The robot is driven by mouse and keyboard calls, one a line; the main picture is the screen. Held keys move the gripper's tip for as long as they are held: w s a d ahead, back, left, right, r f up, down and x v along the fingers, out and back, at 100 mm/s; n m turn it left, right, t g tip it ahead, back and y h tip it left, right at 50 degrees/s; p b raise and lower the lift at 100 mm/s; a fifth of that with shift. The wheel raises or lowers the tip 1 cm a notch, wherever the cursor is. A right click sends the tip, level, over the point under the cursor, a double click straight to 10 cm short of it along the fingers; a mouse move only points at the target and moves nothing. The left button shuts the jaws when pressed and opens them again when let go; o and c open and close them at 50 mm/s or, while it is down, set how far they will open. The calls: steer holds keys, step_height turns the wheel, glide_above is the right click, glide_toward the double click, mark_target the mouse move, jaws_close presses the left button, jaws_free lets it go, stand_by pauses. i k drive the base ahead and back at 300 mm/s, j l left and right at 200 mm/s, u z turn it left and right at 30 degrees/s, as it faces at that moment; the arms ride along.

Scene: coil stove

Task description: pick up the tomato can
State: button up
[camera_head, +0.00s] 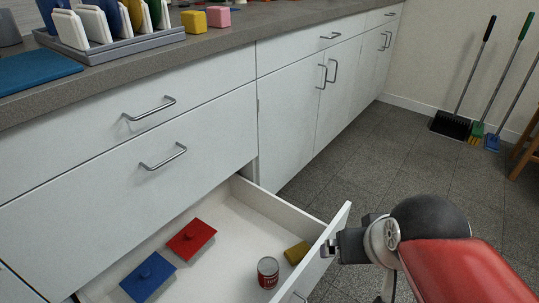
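The tomato can (268,273) is a small can with a red label and a metal top. It stands upright inside the open drawer (285,208), near the front panel. My gripper (327,248) is at the right, at the top edge of the drawer's front panel, to the right of and above the can. It is apart from the can. Its fingers are small and dark here, and I cannot tell whether they are open or shut on the panel edge.
A red lidded item (191,239), a blue lidded item (148,277) and a yellow block (297,253) lie in the drawer. The countertop (230,25) holds a dish rack (120,45) and blocks. Brooms (475,70) lean on the far wall. The floor (390,150) beyond is clear.

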mark_target(268, 268)
steer(key=j+u, duration=0.15)
steer(key=u, duration=0.2)
steer(key=k+j+u, duration=0.1)
steer(key=u, duration=0.3)
steer(key=j+u, duration=0.35)
steer(key=l, duration=0.1)
